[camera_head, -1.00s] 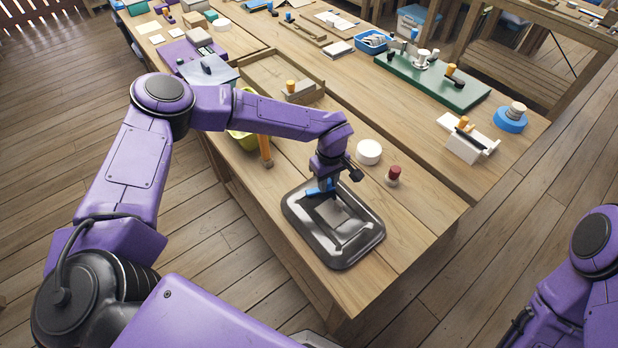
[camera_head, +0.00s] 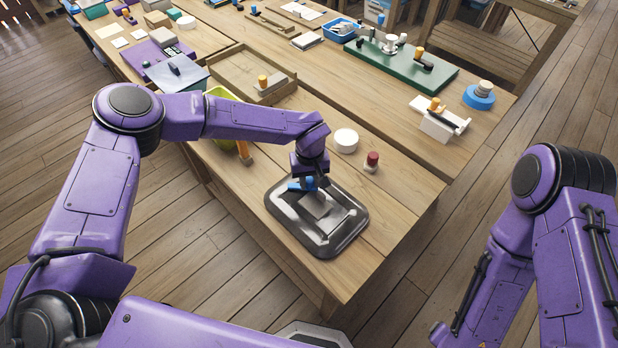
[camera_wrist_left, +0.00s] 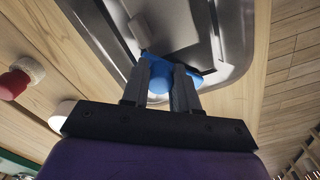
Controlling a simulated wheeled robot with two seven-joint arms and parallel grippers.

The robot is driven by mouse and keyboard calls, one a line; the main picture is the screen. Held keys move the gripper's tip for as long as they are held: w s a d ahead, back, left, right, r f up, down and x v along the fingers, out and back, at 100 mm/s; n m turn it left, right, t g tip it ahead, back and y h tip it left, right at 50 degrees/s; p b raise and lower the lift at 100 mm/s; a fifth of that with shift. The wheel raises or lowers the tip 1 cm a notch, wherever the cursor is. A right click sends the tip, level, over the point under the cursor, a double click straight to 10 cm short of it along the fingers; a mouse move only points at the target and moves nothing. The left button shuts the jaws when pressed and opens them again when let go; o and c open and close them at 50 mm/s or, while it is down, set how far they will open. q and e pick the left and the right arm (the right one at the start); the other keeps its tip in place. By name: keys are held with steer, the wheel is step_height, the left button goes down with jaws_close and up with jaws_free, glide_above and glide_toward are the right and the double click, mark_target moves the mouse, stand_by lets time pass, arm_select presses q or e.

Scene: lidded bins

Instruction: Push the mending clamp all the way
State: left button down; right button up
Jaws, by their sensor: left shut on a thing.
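A blue piece (camera_head: 300,185) with a rounded knob sits at the far side of a dark metal tray (camera_head: 345,248) near the table's front corner. My left gripper (camera_head: 311,181) is low over the tray and shut on that blue piece. In the left wrist view, the gripper (camera_wrist_left: 167,75) has its fingers on either side of the blue knob (camera_wrist_left: 157,82). A small pale grey block (camera_head: 318,203) shows in the tray beside it. I cannot tell for sure which part is the mending clamp. My right arm shows at the right, but its gripper is not visible.
A white round tub (camera_head: 346,141) and a dark red knob (camera_head: 372,159) stand just beyond the tray. A wooden hammer handle (camera_head: 243,152) and yellow-green bowl (camera_head: 222,92) are to the left. A green board (camera_head: 400,66) lies further back. Bare table is right of the tray.

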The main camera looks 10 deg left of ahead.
mark_target(309, 180)
arm_select(q)
steer(key=c, duration=0.9)
jaws_free()
steer(key=shift+o, duration=0.2)
steer(key=shift+r, duration=0.1)
step_height(309, 180, up, 10)
steer(key=shift+f+b, duration=0.25)
steer(key=shift+b, duration=1)
steer(key=shift+r, duration=0.45)
steer(key=shift+c, duration=0.3)
